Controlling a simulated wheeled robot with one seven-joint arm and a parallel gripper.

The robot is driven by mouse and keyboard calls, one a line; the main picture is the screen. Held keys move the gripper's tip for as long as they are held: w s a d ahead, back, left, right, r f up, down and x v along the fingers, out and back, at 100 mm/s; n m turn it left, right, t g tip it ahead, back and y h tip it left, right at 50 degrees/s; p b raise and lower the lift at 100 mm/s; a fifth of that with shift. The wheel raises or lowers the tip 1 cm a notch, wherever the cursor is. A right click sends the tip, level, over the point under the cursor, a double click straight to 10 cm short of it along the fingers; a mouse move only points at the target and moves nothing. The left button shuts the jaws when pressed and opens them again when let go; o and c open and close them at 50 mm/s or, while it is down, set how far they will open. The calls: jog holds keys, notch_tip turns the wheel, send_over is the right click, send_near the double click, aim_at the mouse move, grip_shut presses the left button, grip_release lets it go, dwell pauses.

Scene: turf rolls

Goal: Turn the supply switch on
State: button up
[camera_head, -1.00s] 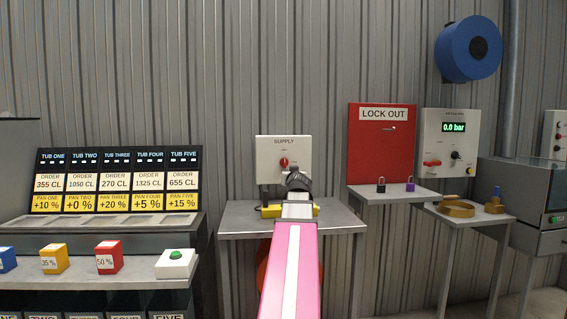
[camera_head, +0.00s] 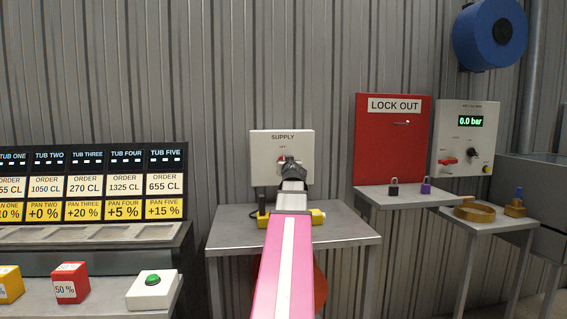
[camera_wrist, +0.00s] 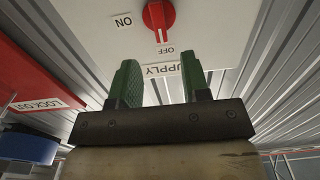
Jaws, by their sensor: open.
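The white supply panel (camera_head: 303,142) stands against the wall at the back of the middle table. Its red switch (camera_head: 282,159) is partly hidden by my gripper (camera_head: 290,166) in the head view. In the wrist view the red switch (camera_wrist: 159,16) shows at the top edge, partly cut off. Its white mark points to the OFF label (camera_wrist: 167,50), and the ON label (camera_wrist: 124,21) is to its left. My gripper (camera_wrist: 161,82) is open, with its two green fingers apart and nothing between them. The fingers are short of the switch, over the SUPPLY lettering.
A grey table (camera_head: 340,226) with a yellow object (camera_head: 318,217) lies below the panel. The red LOCK OUT board (camera_head: 388,145) and a gauge panel (camera_head: 466,140) are to the right. A green button box (camera_head: 152,290) is at lower left.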

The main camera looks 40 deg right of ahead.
jog(key=x, duration=0.9)
grip_shut()
